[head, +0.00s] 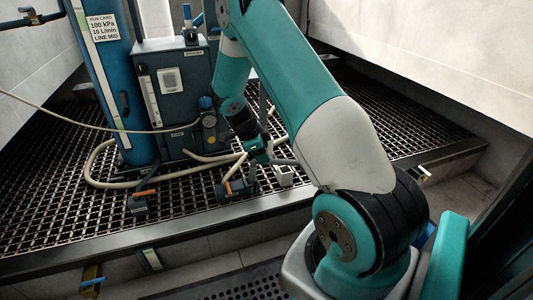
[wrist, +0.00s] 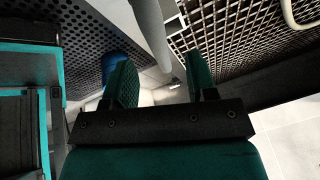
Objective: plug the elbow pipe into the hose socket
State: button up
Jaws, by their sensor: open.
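In the wrist view my gripper (wrist: 163,82) shows two green fingers standing well apart, open. A grey, rounded piece (wrist: 152,35) shows beyond the fingers; I cannot tell whether it is the elbow pipe, and nothing is clearly gripped. In the head view my gripper (head: 262,150) hangs low over the front part of the grating, partly hidden by my arm. A small pale block (head: 284,179) sits on the grating just below and right of it. I cannot make out the elbow pipe or the hose socket with certainty.
Orange-handled valves (head: 143,193) sit near the front edge. Grating right of my arm is clear.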

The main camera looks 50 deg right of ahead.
jog(key=p+v, duration=0.5)
jog(key=v, duration=0.8)
jog(key=shift+a, duration=0.1)
